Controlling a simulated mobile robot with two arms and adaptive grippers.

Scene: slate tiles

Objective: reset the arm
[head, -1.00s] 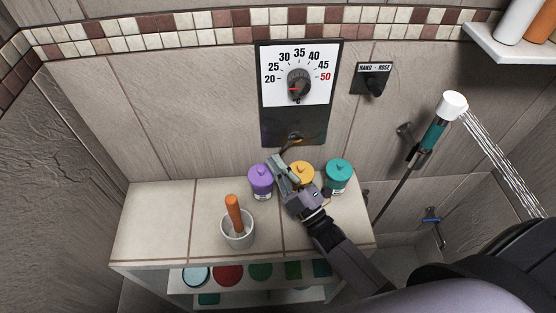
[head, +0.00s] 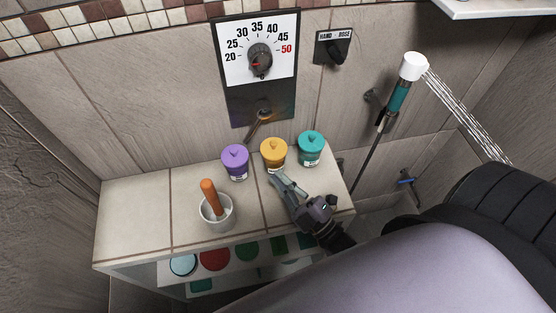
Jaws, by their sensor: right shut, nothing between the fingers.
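My right gripper (head: 278,181) is shut and empty. It hangs over the tiled counter (head: 135,215), just in front of the yellow lidded jar (head: 273,155). Its arm comes in from the lower right. I cannot tell whether its fingertips touch the jar. My left gripper is not in view.
A purple jar (head: 235,163) and a teal jar (head: 311,150) flank the yellow one. A mortar with an orange pestle (head: 210,195) stands at the left. Above are a temperature dial (head: 260,60) and a hand-hose knob (head: 335,50). A shower head (head: 412,68) sprays water at the right.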

